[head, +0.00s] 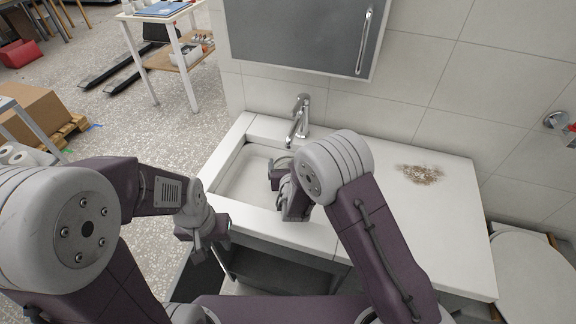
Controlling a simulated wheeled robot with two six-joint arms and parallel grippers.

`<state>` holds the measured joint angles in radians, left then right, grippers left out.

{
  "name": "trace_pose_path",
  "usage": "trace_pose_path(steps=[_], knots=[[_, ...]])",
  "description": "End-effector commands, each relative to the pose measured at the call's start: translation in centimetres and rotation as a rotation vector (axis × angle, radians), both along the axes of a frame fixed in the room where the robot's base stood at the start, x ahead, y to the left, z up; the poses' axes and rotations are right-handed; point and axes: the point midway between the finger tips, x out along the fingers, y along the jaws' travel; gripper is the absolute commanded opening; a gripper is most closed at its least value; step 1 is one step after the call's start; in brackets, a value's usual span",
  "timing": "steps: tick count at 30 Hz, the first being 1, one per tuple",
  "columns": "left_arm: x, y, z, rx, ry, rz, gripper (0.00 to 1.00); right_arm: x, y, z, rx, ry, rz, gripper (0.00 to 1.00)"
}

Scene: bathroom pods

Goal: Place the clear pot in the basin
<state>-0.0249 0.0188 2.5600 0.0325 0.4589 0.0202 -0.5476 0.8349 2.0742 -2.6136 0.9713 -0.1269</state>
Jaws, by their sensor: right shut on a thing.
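The white basin (238,190) is set into the left part of the counter. My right gripper (278,187) is over the right side of the basin, pointing to the left. It is shut on the clear pot (282,163), which shows only as a faint see-through outline, mostly hidden by the gripper. I cannot tell whether the pot touches the basin floor. My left gripper (203,250) hangs in front of the basin's front left corner, outside it. It appears empty, and its finger gap is unclear.
A chrome faucet (300,119) stands behind the basin. A mirrored cabinet (300,35) hangs above. The counter (455,215) to the right is clear except for a brown dirty patch (420,174). A toilet (535,265) is at far right.

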Motion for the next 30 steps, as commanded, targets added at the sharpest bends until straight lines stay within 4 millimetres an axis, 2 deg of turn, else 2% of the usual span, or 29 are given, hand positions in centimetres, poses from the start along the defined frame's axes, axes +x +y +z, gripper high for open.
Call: trace_pose_path(steps=[1,3,11,17,18,19,25,28,30], knots=[[0.0,0.0,-0.3,0.0,0.0,0.0,0.36,0.0,0.0,-1.1,-0.001,0.001,-0.001,0.31],[0.0,0.0,-0.3,0.0,0.0,0.0,0.36,0.0,0.0,-1.8,0.0,0.0,-0.001,0.31],[0.0,0.0,-0.3,0.0,0.0,0.0,0.36,0.1,0.0,-1.8,0.001,-0.003,-0.001,0.31],[0.0,0.0,-1.0,0.0,0.0,0.0,0.36,0.0,0.0,-2.5,0.001,-0.003,-0.001,0.31],[0.0,0.0,-0.9,0.0,0.0,0.0,0.36,0.0,-0.1,-2.4,0.001,-0.001,-0.001,0.92],[0.0,0.0,-0.8,0.0,0.0,0.0,0.36,0.0,-0.1,-2.3,0.001,-0.001,-0.001,1.0],[0.0,0.0,-0.8,0.0,0.0,0.0,0.36,0.0,-0.1,-2.3,0.001,-0.001,-0.001,1.0],[0.0,0.0,0.2,0.0,0.0,0.0,0.36,0.0,-0.1,-1.4,0.001,-0.001,-0.001,1.0],[0.0,0.0,-0.2,0.0,0.0,0.0,0.36,-1.1,-0.1,-1.3,0.0,-0.001,0.001,1.0]])
